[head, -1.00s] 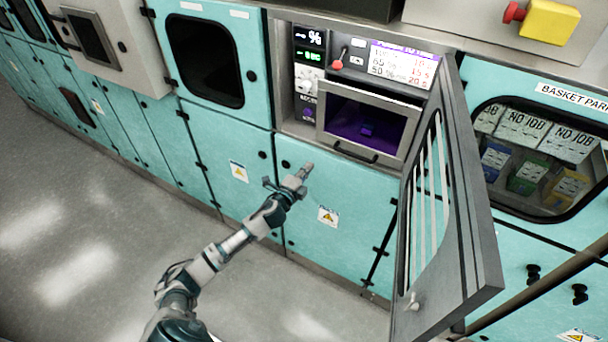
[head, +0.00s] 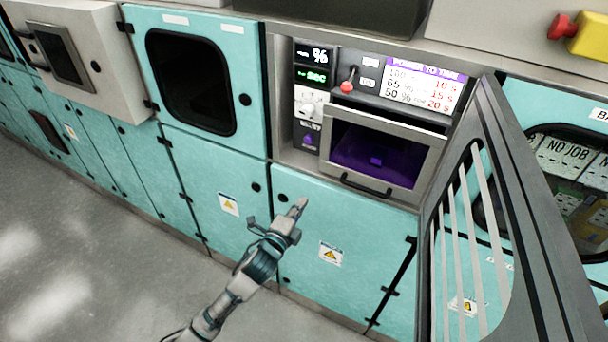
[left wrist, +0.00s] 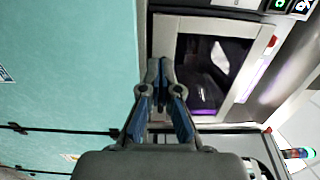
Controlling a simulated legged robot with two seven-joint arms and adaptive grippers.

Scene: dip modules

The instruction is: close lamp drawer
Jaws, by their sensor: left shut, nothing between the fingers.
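The lamp drawer (head: 425,150) has a grey metal frame, a dark window glowing purple and a black bar handle (head: 366,185) along its bottom. Its front appears to stand out from the recess in the machine. My left gripper (head: 300,203) is shut and empty, in front of the teal cabinet door, lower left of the drawer and apart from the handle. In the left wrist view the shut fingertips (left wrist: 160,66) point ahead, with the drawer's frame (left wrist: 163,35) just beyond and to their right. My right gripper is not in view.
A grey barred door (head: 490,110) stands open to the right of the drawer. A control panel with a red-knobbed lever (head: 347,87) is above it. Teal cabinet doors (head: 345,235) lie below. The grey floor (head: 70,260) at left is clear.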

